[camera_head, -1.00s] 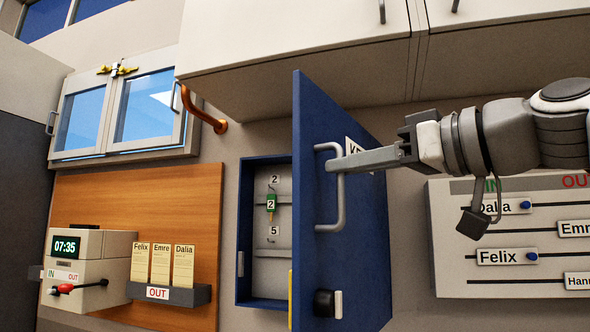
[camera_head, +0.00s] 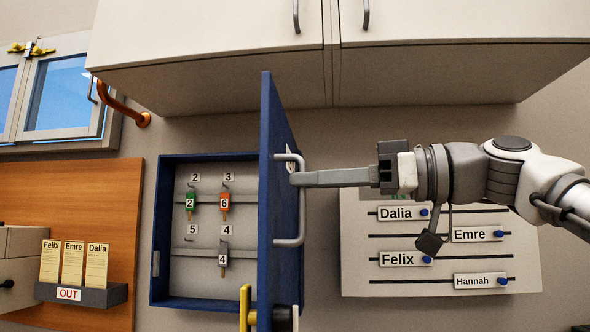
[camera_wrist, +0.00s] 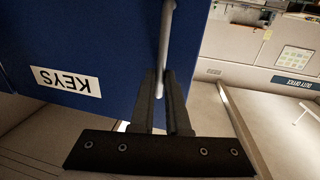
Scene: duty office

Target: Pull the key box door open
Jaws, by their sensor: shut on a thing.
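The blue key box (camera_head: 160,232) is on the wall with its door (camera_head: 268,120) swung open, seen nearly edge-on in the head view. Inside are numbered hooks with a green key tag (camera_head: 190,203), an orange tag (camera_head: 224,203) and a grey tag (camera_head: 222,258). My gripper (camera_head: 300,179) is shut on the door's grey handle (camera_head: 290,243), near its upper end. In the wrist view the handle (camera_wrist: 166,40) runs between my fingers (camera_wrist: 160,85), beside the door's blue face (camera_wrist: 110,30) with its upside-down KEYS label (camera_wrist: 66,82).
White cupboards (camera_head: 220,50) hang above the box. A name board (camera_head: 440,245) is behind my arm at right. A card rack (camera_head: 82,294) is at lower left. A yellow handle-like piece (camera_head: 245,308) shows at the door's bottom. An orange pipe (camera_head: 120,105) is at upper left.

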